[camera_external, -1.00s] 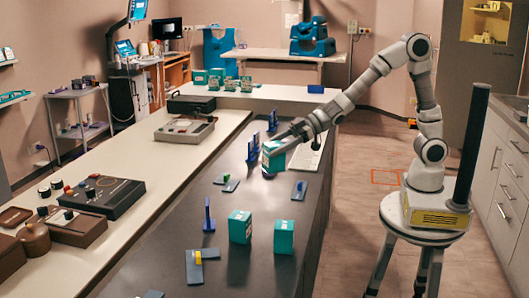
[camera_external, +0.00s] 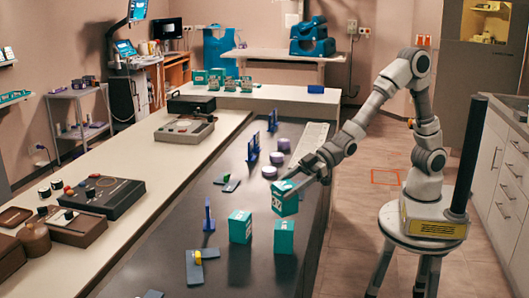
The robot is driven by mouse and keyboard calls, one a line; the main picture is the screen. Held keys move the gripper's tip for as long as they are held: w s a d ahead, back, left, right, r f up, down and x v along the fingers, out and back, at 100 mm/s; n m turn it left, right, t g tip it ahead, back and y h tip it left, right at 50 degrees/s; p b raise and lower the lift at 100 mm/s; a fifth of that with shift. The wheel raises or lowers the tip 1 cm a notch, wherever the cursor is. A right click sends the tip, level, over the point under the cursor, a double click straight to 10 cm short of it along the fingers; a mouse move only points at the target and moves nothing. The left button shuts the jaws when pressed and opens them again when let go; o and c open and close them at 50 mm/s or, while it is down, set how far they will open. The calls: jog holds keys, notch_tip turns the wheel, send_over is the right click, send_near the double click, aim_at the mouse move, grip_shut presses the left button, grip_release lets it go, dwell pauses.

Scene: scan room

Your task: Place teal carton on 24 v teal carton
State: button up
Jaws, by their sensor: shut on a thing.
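My gripper (camera_external: 300,178) is shut on a teal carton (camera_external: 284,203) with a pale label area on its top part. The carton is slightly tilted and held over the dark counter, behind two other teal cartons. One teal carton (camera_external: 240,227) stands upright on the counter to the left. The other teal carton (camera_external: 284,237) stands upright on the right, just below the held carton in the picture. The labels are too small to read, so I cannot tell which is the 24 v one. The held carton appears apart from both.
Blue upright holders (camera_external: 208,215) and (camera_external: 253,148) stand on the dark counter (camera_external: 235,270). A grey plate with a yellow piece (camera_external: 194,266) lies at the front left. Several teal cartons (camera_external: 230,84) stand on the far white counter.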

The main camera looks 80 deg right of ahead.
aim_at(277, 207)
jog(key=shift+f+b, duration=0.5)
jog(key=shift+f, duration=1.55)
jog(key=shift+a, duration=0.1)
jog(key=shift+f, duration=0.2)
jog(key=o, duration=1.3)
jog(key=shift+o, duration=0.2)
jog(key=shift+r, duration=0.15)
